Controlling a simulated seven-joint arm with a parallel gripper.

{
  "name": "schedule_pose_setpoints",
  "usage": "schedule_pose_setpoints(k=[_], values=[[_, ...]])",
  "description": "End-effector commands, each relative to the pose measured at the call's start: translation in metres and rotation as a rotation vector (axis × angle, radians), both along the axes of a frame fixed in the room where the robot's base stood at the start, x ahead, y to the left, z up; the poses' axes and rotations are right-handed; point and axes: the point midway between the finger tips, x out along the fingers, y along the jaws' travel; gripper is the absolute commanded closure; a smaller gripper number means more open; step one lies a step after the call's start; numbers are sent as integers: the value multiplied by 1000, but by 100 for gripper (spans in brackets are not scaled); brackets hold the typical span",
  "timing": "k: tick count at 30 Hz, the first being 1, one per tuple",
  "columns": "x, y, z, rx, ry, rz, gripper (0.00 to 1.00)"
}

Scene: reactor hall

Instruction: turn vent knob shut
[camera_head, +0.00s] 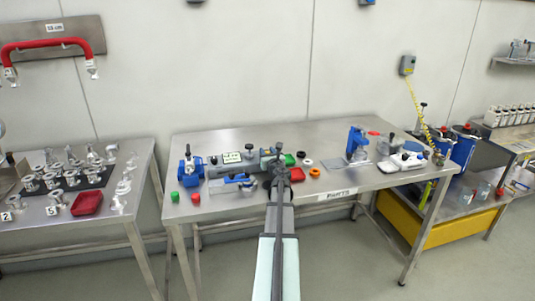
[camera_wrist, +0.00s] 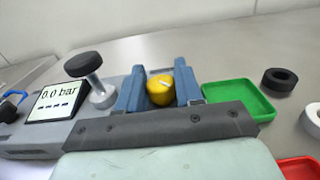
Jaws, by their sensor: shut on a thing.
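In the wrist view a yellow knob (camera_wrist: 160,91) with a small pale mark sits between the two blue fingers of my gripper (camera_wrist: 159,82). The fingers are shut on its left and right sides. The knob stands at the right part of a grey unit with a display (camera_wrist: 58,101) reading 0.0 bar. In the head view my gripper (camera_head: 279,166) is over the right end of this unit (camera_head: 232,157) on the steel table, and it hides the knob. I cannot tell how far the knob is turned.
A black-capped metal post (camera_wrist: 88,65) stands left of my fingers. A green tray (camera_wrist: 240,98) lies close on their right, with a black ring (camera_wrist: 280,79) beyond. Bare tabletop (camera_head: 336,181) lies towards the front right.

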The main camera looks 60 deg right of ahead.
Motion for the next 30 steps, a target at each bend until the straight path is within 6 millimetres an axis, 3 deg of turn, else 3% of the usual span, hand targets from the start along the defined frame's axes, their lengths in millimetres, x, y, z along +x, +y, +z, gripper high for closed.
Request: schedule_pose_setpoints(k=[8, 30], values=[[0, -2, 0, -1, -1, 24, 95], [1, -2, 1, -1, -2, 415, 95]])
